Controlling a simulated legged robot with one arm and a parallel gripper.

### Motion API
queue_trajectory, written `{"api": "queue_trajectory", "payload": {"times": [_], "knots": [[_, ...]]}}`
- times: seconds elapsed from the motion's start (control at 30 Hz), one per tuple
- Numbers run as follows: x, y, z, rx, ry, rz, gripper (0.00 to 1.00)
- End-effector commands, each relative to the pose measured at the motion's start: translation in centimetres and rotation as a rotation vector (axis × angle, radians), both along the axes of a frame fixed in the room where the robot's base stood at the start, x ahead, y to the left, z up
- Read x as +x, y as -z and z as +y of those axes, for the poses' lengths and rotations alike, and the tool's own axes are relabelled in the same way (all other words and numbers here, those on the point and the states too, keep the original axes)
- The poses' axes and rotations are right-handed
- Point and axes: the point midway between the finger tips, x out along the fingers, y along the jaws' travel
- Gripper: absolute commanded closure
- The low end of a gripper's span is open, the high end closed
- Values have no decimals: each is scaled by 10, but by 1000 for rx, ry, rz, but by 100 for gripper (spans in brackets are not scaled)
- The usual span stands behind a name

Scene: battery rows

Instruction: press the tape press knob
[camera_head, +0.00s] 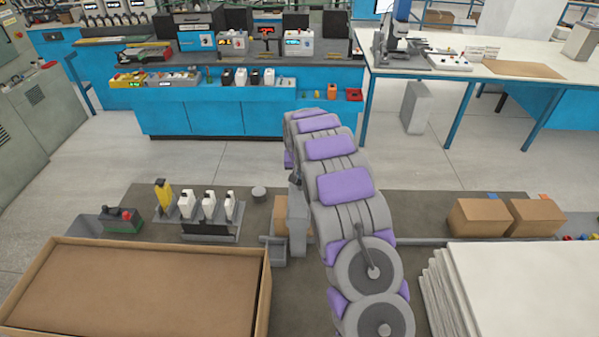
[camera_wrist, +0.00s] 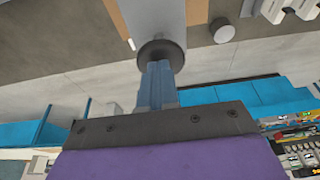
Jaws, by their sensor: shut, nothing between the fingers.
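The tape press (camera_head: 298,220) is a grey upright on the bench, just left of my arm in the head view. A brown carton (camera_head: 280,216) sits against its left side. In the wrist view its dark round knob (camera_wrist: 172,48) stands on a light grey body (camera_wrist: 154,16). My gripper (camera_wrist: 158,68) is shut and empty, with its blue-grey fingertips overlapping the knob's lower edge in the picture. I cannot tell whether they touch it. In the head view my gripper is not clearly visible, and my arm hides part of the press's right side.
White bottles (camera_head: 209,206) stand in a rack left of the press, near a grey disc (camera_head: 259,192). A green box with a red button (camera_head: 122,220) is farther left. A large open carton (camera_head: 262,300) and stacked white sheets (camera_head: 530,270) flank the front.

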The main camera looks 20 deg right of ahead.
Motion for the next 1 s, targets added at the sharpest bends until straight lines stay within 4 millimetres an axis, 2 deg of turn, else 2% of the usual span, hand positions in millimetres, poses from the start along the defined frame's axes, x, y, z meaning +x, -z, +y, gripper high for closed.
{"api": "queue_trajectory", "payload": {"times": [0.23,0.6,0.83,1.0], "knots": [[0,36,0,1,0,3,100],[-1,40,1,3,0,12,100],[-2,26,1,2,0,10,100],[-4,-7,0,-2,-1,-7,100]]}}
